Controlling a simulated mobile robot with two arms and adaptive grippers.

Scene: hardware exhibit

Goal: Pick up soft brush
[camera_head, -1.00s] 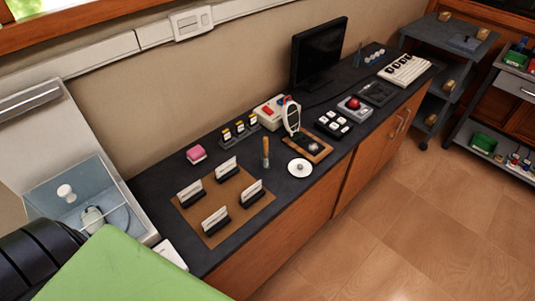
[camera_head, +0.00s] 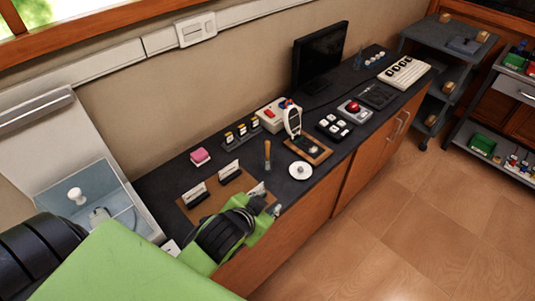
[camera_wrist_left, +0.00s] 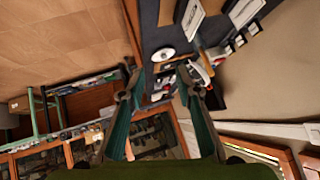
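The soft brush (camera_head: 267,152) appears to be the slim upright item with a wooden-brown handle on the dark counter (camera_head: 325,182), left of a white round dish. My right gripper is not in view.
A white round dish (camera_head: 300,170) lies right of the brush, also seen in the wrist view (camera_wrist_left: 163,54). The floor in front is clear.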

